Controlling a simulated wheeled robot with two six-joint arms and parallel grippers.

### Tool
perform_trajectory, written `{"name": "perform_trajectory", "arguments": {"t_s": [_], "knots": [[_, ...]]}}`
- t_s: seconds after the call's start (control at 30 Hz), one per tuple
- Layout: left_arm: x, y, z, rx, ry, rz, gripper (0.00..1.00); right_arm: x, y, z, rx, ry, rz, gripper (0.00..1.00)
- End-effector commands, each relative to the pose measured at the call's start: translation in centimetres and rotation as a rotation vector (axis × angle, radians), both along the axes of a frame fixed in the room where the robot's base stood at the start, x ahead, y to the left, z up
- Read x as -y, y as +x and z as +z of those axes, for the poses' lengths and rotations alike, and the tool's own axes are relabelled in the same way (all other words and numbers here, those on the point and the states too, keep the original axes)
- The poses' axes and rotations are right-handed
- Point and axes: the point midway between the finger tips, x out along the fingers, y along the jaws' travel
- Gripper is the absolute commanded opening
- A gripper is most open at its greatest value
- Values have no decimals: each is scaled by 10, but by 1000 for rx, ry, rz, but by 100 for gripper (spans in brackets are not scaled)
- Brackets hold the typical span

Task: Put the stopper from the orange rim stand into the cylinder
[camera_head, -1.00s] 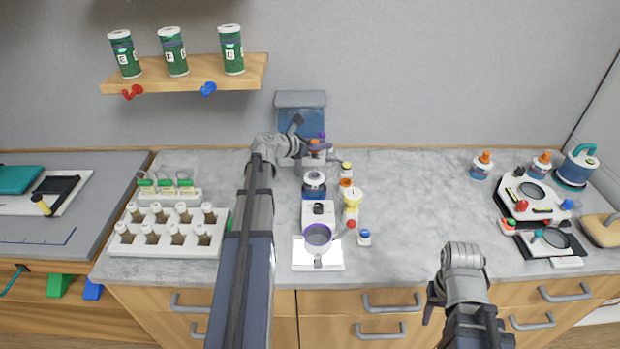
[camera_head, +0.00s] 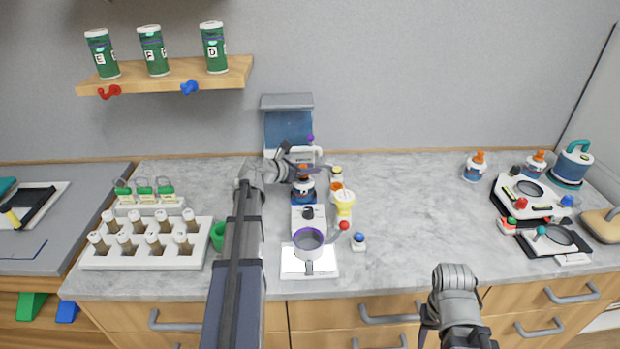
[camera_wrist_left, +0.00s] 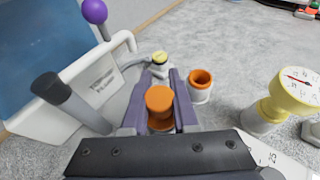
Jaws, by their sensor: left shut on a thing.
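My left gripper (camera_head: 303,172) is shut on an orange-topped stopper (camera_wrist_left: 160,102), which sits between the purple fingers in the left wrist view. The orange rim stand (camera_head: 336,187) is a small white holder just right of the gripper. In the left wrist view the orange rim stand (camera_wrist_left: 200,82) shows an open, empty top. The held stopper is directly above a blue and grey round piece (camera_head: 303,196), which the gripper partly covers. I cannot tell whether this is the cylinder or whether they touch. My right gripper (camera_head: 430,313) is low at the front, its jaws unclear.
A yellow gauge (camera_head: 344,202) stands right of the gripper. A purple-rimmed cup (camera_head: 308,243) is on a white mat in front. A blue-panelled box (camera_head: 288,130) stands behind. A white rack of vials (camera_head: 148,258) is at left.

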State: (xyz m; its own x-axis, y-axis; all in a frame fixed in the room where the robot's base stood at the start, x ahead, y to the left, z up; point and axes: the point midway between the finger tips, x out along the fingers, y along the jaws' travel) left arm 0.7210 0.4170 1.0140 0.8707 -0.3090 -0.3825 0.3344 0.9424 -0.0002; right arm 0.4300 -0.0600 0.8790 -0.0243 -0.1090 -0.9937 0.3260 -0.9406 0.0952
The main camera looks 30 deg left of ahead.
Motion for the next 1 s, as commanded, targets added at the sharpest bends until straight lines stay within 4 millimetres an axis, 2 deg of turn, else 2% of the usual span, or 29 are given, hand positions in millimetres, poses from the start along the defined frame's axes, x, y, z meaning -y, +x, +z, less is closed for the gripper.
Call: {"name": "perform_trajectory", "arguments": {"t_s": [0.03,0.1,0.37,0.53,0.57,0.6,0.8,1.0], "knots": [[0,0,-13,0,0,0,0,0,0,-13,0,0,0,50],[0,0,-17,0,0,0,0,0,0,-17,0,0,0,50],[0,0,-15,0,0,0,0,0,0,-15,0,0,0,50],[0,0,-20,0,0,0,0,0,0,-20,0,0,0,50],[0,0,-18,0,0,0,30,0,0,-18,0,0,0,50],[0,0,-18,0,0,0,35,0,0,-18,0,0,0,50],[0,0,-18,0,0,0,57,0,0,-18,0,0,0,50],[0,0,-18,0,0,0,57,0,0,-18,0,0,0,50]]}}
